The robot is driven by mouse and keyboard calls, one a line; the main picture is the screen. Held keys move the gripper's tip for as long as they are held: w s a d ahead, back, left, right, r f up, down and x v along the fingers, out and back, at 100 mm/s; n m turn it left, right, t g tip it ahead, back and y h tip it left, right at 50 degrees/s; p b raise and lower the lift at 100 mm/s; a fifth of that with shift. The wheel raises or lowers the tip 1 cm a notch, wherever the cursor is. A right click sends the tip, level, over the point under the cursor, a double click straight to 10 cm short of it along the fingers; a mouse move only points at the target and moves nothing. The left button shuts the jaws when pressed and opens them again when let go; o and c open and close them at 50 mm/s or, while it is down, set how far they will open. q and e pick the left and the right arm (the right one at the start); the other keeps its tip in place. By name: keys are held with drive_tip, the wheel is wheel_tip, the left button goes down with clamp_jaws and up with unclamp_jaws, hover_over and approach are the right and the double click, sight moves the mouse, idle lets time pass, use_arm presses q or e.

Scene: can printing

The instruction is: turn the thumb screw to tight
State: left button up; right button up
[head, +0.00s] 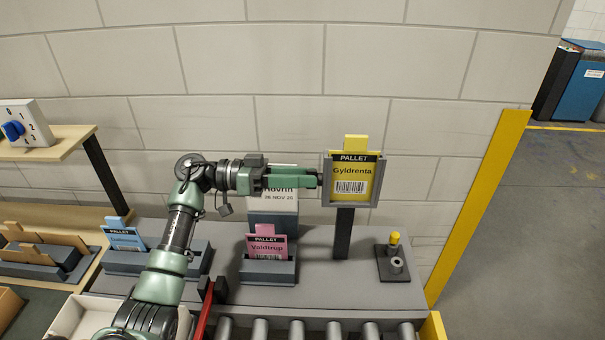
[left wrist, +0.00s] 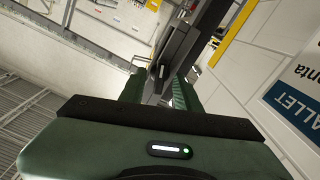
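The sign holder (head: 326,185) is a grey frame on a dark post with a yellow "PALLET Gyldrenta" card (head: 350,188) in it. A small dark thumb screw (head: 320,179) sits at the frame's left side, mostly hidden by my fingers. My left gripper (head: 316,178) reaches in from the left, level with the screw, its fingertips at the frame's edge. In the left wrist view the two green fingers stand apart, with the small screw (left wrist: 161,71) between their tips against the dark frame. Contact with the screw cannot be told. My right gripper is not in view.
Pink (head: 267,245) and blue (head: 125,239) cards stand in grey holders on the bench. A white "Hovrin" sign (head: 286,203) is behind my left gripper. A small stand with a yellow-topped peg (head: 394,240) is at the right. Rollers (head: 297,331) line the front. A dial box (head: 28,124) sits far left.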

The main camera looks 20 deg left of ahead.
use_arm(q)
drive_tip(key=shift+s, duration=0.1)
drive_tip(key=shift+c, duration=0.3)
clamp_jaws()
drive_tip(key=shift+m, duration=0.3)
drive_tip(key=shift+s+f+m+b, duration=0.1)
drive_tip(key=shift+f+m+b, duration=0.05)
drive_tip(key=shift+m+b, duration=4.25)
drive_tip(key=shift+s+f+m+b, duration=0.1)
drive_tip(key=shift+m+b, duration=2.65)
drive_tip(key=shift+m, duration=3.25)
drive_tip(key=shift+o, duration=0.3)
unclamp_jaws()
